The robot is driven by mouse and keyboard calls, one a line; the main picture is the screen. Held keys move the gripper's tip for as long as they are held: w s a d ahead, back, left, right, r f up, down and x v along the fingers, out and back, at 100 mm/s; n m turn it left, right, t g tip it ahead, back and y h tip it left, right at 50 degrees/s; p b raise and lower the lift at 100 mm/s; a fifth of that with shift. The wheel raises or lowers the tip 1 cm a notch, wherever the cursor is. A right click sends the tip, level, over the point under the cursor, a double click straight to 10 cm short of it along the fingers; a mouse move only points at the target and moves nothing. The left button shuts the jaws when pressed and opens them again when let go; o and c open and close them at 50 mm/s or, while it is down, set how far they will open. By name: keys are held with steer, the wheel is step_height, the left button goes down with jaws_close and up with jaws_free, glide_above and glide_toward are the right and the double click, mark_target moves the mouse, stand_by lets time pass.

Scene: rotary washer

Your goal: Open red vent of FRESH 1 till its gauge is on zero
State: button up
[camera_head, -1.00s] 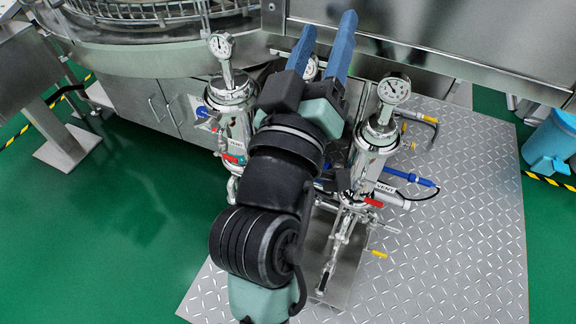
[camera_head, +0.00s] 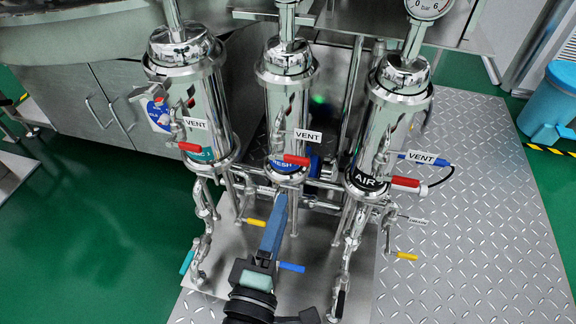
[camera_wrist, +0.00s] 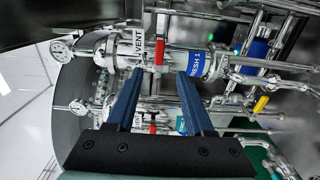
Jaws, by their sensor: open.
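The FRESH 1 filter is a steel canister, the middle of three in the head view (camera_head: 288,110), its blue label partly covered. Its red vent handle (camera_head: 297,160) lies roughly level beside a VENT tag. In the wrist view the FRESH 1 label (camera_wrist: 192,63) is readable and the red handle (camera_wrist: 159,52) stands just beyond the fingertips, between them in the picture. A gauge (camera_wrist: 60,48) shows at that canister's end; its needle is too small to read. The head view cuts it off. My gripper (camera_head: 281,198), also in the wrist view (camera_wrist: 159,78), is open and empty.
The AIR canister (camera_head: 400,110) stands right and another canister (camera_head: 195,95) left, each with a red handle. Yellow handles (camera_head: 256,223) and a blue handle (camera_head: 291,267) sit low near my arm. Steel pipes crowd around. The diamond-plate floor (camera_head: 470,220) at right is clear.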

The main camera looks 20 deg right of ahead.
mark_target(297, 163)
steer(key=b+x, duration=0.1)
steer(key=x, duration=1.2)
steer(key=shift+s, duration=0.1)
jaws_close()
stand_by(1.0)
